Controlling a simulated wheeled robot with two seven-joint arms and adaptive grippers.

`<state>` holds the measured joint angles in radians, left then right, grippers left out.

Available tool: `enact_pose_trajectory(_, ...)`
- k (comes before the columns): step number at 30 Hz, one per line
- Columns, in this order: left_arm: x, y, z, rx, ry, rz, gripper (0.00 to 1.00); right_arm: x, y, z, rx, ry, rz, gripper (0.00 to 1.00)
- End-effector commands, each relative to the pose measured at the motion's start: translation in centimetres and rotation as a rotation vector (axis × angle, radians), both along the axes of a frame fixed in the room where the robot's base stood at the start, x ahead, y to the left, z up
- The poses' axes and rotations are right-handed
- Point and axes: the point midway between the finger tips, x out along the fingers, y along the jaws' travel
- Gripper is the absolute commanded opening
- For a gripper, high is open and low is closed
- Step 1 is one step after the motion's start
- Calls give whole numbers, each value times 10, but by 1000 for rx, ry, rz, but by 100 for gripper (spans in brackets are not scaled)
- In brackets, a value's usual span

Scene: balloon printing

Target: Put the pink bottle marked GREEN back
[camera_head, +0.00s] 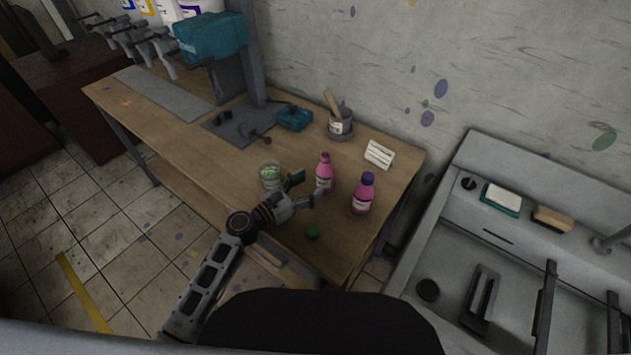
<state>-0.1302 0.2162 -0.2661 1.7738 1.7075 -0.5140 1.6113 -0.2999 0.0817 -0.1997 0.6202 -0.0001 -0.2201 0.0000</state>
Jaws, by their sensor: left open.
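Two pink bottles stand upright on the wooden table. One bottle with a pink top (324,166) is near the middle, and the other pink bottle with a purple cap (362,197) is to its right and nearer. Their labels are too small to read. My left gripper (306,189) is open just left of the pink-topped bottle, with its fingers pointing at the lower part of it. I cannot tell whether a finger touches the bottle. My right gripper is not in view.
A glass with green contents (270,177) stands left of my gripper. A tool cup (340,124), a white card (379,154) and a teal-topped press (213,38) stand behind. A sink (449,250) is at the right.

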Motion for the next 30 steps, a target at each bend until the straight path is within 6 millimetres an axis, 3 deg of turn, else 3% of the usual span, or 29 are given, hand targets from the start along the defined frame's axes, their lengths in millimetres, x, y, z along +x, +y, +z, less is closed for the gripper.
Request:
enact_pose_trajectory(15,-32,34,0,1,-1,0,68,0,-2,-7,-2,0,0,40)
enact_pose_trajectory(30,-35,37,0,1,-1,0,68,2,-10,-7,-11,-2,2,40)
